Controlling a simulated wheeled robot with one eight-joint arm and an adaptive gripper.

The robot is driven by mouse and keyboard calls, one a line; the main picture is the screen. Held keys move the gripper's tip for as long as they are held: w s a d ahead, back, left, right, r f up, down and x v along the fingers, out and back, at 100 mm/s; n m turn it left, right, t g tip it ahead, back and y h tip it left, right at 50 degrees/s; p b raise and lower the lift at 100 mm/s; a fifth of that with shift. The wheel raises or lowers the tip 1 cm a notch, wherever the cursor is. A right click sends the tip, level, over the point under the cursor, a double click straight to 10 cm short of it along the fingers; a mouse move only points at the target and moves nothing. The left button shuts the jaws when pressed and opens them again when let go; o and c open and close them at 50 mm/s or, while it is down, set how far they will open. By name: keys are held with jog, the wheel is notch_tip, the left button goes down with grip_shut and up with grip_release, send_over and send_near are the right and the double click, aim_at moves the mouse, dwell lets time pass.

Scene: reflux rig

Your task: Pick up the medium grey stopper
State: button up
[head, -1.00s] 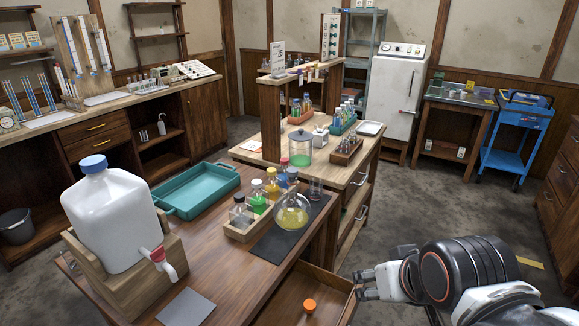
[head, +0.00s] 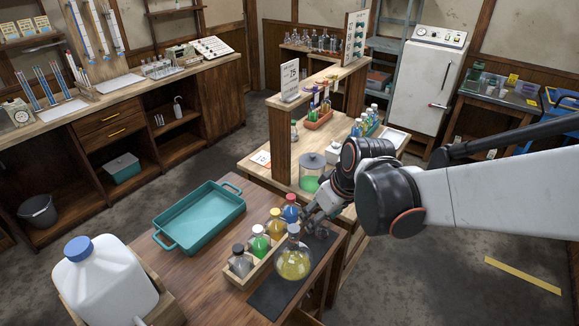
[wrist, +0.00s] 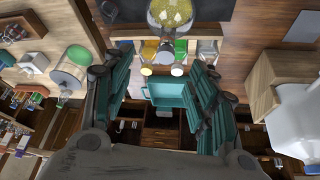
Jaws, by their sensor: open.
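I cannot pick out the medium grey stopper with certainty. A grey piece (head: 294,230) sits at the neck of the round flask (head: 294,262) of yellow liquid on a dark mat. A dark grey cap (head: 238,249) tops the grey-filled bottle in the wooden rack (head: 236,280). My gripper (head: 308,215) is beside the rack's far end and the flask, partly blending with the dark mat. In the wrist view my gripper (wrist: 160,88) is open, with nothing between its fingers; the flask (wrist: 170,12) shows at the top edge.
The rack also holds green, yellow and blue bottles. A teal tray (head: 203,217) lies left of it, and a white jug (head: 100,285) stands at the front left. A green-liquid jar (head: 311,172) stands on the bench behind my gripper.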

jog(key=w+a+p, duration=0.1)
jog(key=a+p, duration=0.1)
jog(key=n+b, duration=0.1)
jog(key=b, duration=0.1)
send_near(294, 228)
jog(key=shift+g, duration=0.3)
jog(key=x, duration=0.5)
jog(key=shift+w+d+f, duration=0.1)
jog(key=shift+d, duration=0.05)
jog(key=shift+x, duration=2.45)
jog(key=shift+w, duration=0.15)
jog(key=c, duration=0.9)
